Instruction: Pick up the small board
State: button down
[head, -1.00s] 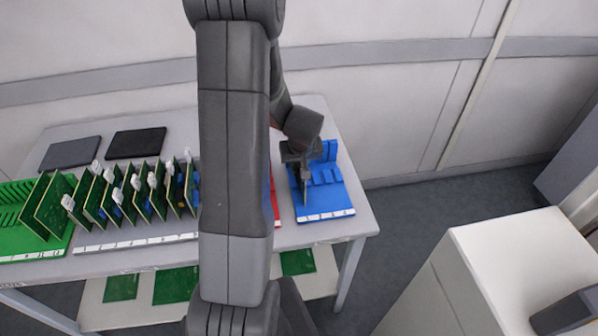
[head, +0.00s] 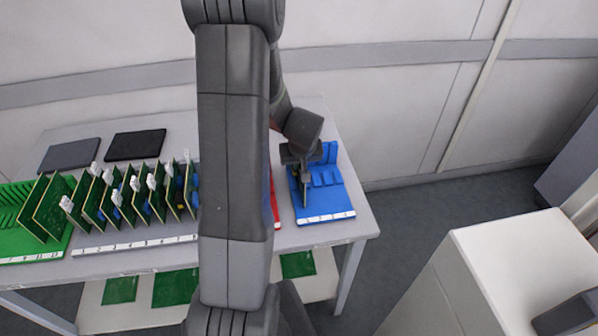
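My gripper (head: 305,190) points down over the blue slotted rack (head: 338,207) at the right end of the table. Its fingers reach down among the blue slots and are seen nearly edge-on, so I cannot tell whether they are open or shut. No small board can be made out for certain at the blue rack; one between the fingers would be too thin or hidden to tell. Several upright green boards (head: 50,207) stand in a row on the left part of the table. My arm hides the middle of the table.
A green rack (head: 20,250) is at the far left and part of a red rack (head: 276,205) shows beside my arm. Two dark flat pads (head: 136,144) lie behind the boards. A lower shelf (head: 215,292) holds flat green pieces. A white cabinet (head: 500,260) stands at the right.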

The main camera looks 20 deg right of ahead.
jog(key=shift+r, duration=0.1)
jog(key=shift+r+p, duration=0.3)
jog(key=shift+p, duration=0.4)
notch_tip(320, 180, up, 18)
jog(key=b, duration=0.2)
jog(key=shift+f, duration=0.15)
dwell(0.4)
